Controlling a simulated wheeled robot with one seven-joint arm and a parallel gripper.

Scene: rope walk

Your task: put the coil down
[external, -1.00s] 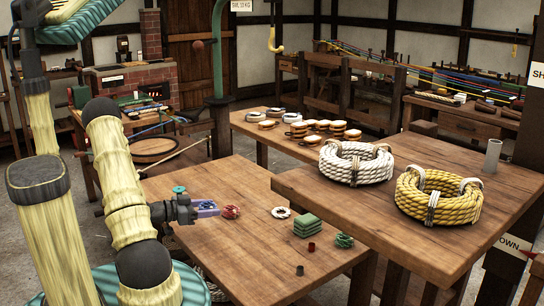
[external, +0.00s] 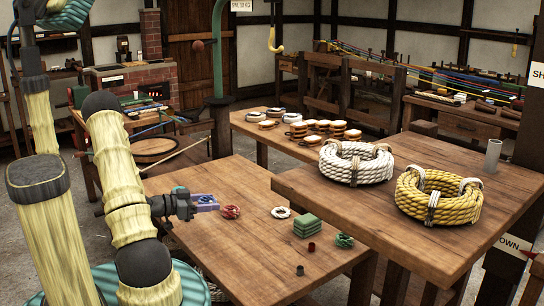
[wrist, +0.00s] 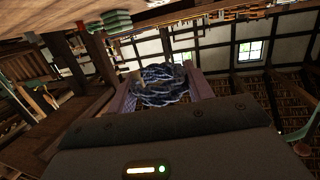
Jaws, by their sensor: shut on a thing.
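My gripper (external: 207,202) with purple fingers is level over the left part of the near wooden table (external: 262,266). In the wrist view the fingers (wrist: 165,92) are shut on a small blue-and-white rope coil (wrist: 162,84). In the external view only a bit of blue shows between the fingers. I cannot tell the gap between the coil and the tabletop. A red coil (external: 230,212) lies just right of the fingertips. A white-and-dark coil (external: 281,212) and a green coil (external: 344,240) lie farther right.
A stack of green blocks (external: 307,227) and two small cups, dark red (external: 311,247) and brown (external: 300,270), stand on the table. A higher table at right bears big white (external: 356,164) and yellow (external: 438,197) coils. The table's near middle is clear.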

